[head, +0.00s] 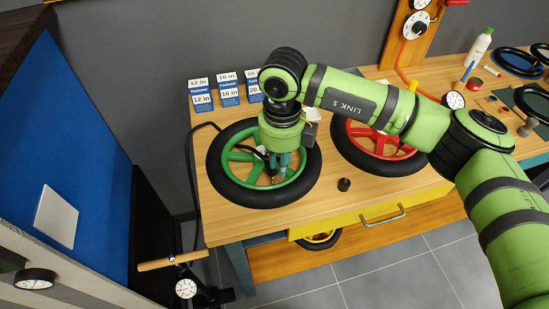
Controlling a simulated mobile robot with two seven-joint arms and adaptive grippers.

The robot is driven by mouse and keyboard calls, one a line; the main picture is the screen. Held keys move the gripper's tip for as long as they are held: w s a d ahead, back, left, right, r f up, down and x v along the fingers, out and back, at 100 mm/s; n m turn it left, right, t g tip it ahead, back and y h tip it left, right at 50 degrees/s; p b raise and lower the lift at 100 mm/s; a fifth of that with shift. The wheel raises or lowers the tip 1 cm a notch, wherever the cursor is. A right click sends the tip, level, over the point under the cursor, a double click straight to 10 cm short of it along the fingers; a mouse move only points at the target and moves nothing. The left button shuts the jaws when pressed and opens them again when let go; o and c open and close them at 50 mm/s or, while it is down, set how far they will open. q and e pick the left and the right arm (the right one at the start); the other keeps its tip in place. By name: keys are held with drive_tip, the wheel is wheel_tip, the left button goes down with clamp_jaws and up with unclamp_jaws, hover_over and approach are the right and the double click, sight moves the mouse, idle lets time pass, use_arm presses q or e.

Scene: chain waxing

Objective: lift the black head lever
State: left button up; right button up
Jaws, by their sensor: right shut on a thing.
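My right gripper (281,173) points down inside the green-rimmed wheel (228,180), which lies flat on the wooden workbench (327,206). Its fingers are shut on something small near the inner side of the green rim. The black head lever is too small and too covered by the gripper to make out, so I take the held thing to be at the head but cannot see it clearly. A black hose (190,160) runs from the floor pump side up to the bench near this wheel. My left gripper is out of view.
A red-rimmed wheel (358,148) lies just right of the green one. A small black cylinder (344,185) stands near the bench's front. A floor pump with wooden handle (172,261) and gauge (186,288) is at lower left.

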drive_tip(key=shift+w+r, duration=0.1)
drive_tip(key=shift+r, duration=0.1)
drive_tip(key=shift+w+a+r, duration=0.25)
drive_tip(key=shift+a+r, duration=0.05)
drive_tip(key=shift+r, duration=0.3)
drive_tip(key=shift+w+a+r, duration=0.4)
drive_tip(key=shift+r, duration=0.15)
